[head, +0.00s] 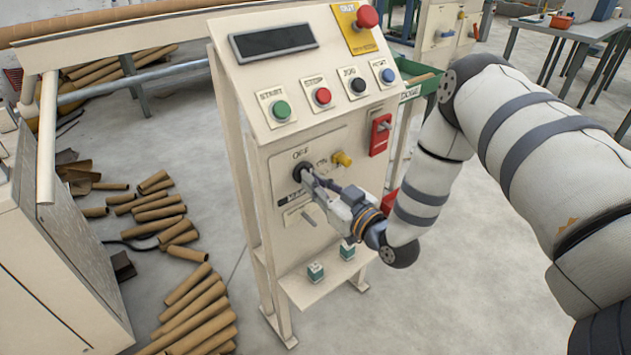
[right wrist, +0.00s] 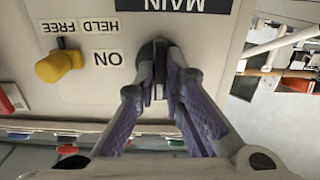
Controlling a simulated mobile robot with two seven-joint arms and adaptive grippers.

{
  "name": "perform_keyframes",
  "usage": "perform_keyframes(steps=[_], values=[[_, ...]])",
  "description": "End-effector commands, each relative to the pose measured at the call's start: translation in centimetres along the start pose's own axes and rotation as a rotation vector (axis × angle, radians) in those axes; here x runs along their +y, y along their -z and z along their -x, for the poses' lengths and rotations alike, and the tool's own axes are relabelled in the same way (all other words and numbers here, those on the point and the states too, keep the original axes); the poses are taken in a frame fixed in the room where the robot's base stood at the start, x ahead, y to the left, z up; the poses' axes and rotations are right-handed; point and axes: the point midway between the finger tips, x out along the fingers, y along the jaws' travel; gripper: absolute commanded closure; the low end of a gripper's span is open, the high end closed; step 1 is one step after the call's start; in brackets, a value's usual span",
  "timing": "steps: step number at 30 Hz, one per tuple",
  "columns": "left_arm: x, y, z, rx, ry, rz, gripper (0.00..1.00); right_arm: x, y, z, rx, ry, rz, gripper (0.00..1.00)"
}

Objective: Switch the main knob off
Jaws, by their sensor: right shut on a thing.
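The main knob (head: 299,170) is a dark round knob on the front of the beige control cabinet, near a small OFF label and above the MAIN label. My right gripper (head: 306,176) reaches it from the lower right and is shut on it. In the right wrist view the two fingertips close on the dark knob (right wrist: 154,62), between the MAIN and ON labels. My left gripper is not in view.
A yellow knob (head: 342,159) sits just right of the main knob. A red switch (head: 380,134) is on the cabinet's right side. Push buttons and a red mushroom button (head: 367,16) are above. A small shelf (head: 325,280) juts out below. Cardboard tubes (head: 192,310) lie on the floor at left.

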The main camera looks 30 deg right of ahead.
Motion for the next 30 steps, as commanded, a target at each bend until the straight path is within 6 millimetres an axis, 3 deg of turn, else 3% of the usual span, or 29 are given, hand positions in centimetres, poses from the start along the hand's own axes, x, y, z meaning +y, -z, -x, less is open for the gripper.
perform_keyframes(steps=[2,3,5,6,16,25,30], values=[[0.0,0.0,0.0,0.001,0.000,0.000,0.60,0.1,0.2,-0.1,0.006,-0.001,0.002,1.00],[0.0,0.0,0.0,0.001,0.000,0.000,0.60,0.1,0.2,-0.1,0.006,-0.002,0.002,0.86],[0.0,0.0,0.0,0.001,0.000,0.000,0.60,0.1,0.2,-0.1,0.005,-0.001,0.002,0.72],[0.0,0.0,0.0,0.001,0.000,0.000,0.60,0.1,0.2,-0.1,0.004,-0.001,0.002,0.70],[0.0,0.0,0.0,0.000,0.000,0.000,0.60,0.1,0.0,0.7,0.000,-0.001,0.000,0.70],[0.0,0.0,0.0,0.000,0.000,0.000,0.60,0.0,-0.1,8.3,-0.003,-0.001,-0.002,0.70],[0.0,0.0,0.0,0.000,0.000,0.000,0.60,0.0,0.0,11.2,0.001,-0.001,0.000,0.70]])
